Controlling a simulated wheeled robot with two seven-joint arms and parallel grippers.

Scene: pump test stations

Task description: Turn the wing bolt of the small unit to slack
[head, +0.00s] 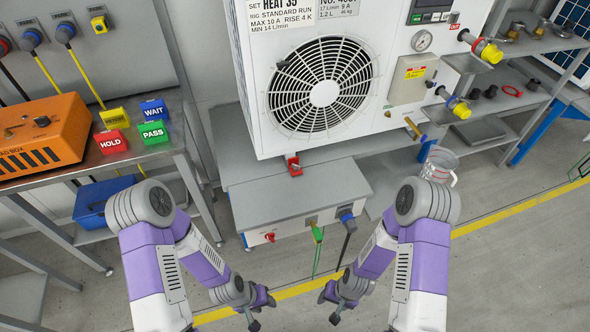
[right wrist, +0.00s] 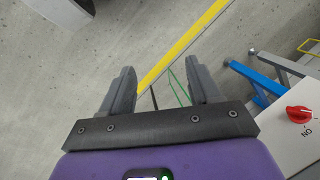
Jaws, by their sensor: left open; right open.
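The white unit with a round fan grille (head: 322,92) stands on a grey base at the back centre of the head view. A small red part (head: 293,166) sits at its lower front edge. I cannot tell whether this is the wing bolt. My left gripper (head: 258,308) is low in front of the base, away from the unit. My right gripper (head: 338,305) is low to its right, also apart from the unit. The right wrist view shows the open, empty right gripper fingers (right wrist: 160,90) above the floor.
A bench with an orange box (head: 42,135) and coloured blocks (head: 112,142) stands at left. The grey base (head: 290,200) carries a red knob, also in the right wrist view (right wrist: 299,114), and green and black leads. A clear jug (head: 438,166) stands right. The front floor is open.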

